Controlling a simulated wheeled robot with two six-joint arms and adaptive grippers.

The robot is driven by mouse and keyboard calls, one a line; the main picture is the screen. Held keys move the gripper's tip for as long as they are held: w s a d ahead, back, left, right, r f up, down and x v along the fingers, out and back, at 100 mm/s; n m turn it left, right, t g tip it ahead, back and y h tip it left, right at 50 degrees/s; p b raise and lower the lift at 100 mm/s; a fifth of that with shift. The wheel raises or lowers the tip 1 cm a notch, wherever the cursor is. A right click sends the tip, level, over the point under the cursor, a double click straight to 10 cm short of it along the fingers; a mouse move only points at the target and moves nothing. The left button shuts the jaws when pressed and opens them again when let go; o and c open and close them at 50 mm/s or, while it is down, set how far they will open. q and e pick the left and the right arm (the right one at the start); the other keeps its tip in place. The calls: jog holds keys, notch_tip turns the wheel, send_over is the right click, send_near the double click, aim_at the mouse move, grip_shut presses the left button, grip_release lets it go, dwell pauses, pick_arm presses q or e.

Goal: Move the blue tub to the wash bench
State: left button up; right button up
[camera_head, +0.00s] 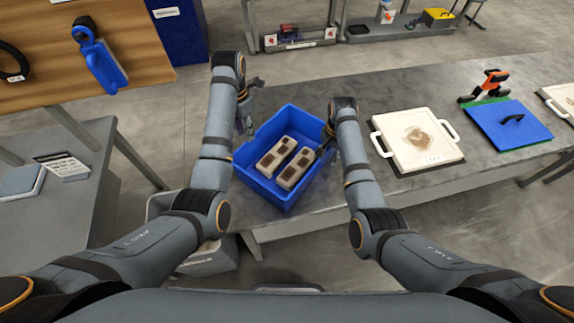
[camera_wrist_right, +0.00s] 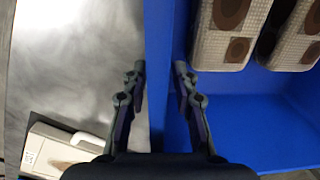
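The blue tub (camera_head: 262,187) stands on the long grey bench and holds two pale blocks with dark brown patches (camera_head: 285,159). My right gripper (camera_head: 327,138) is at the tub's right wall. I cannot tell which surface is the wash bench.
A white plate with handles (camera_head: 417,140) lies on the grey bench (camera_head: 385,95) right of the tub, with a blue board (camera_head: 508,125) and an orange-black tool (camera_head: 490,84) beyond. A grey table (camera_head: 75,215) stands at left. A grey bin (camera_head: 205,262) is below the tub.

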notch_tip(320, 180, up, 11)
jog(key=shift+s+d+r, duration=0.1)
dwell(0.6)
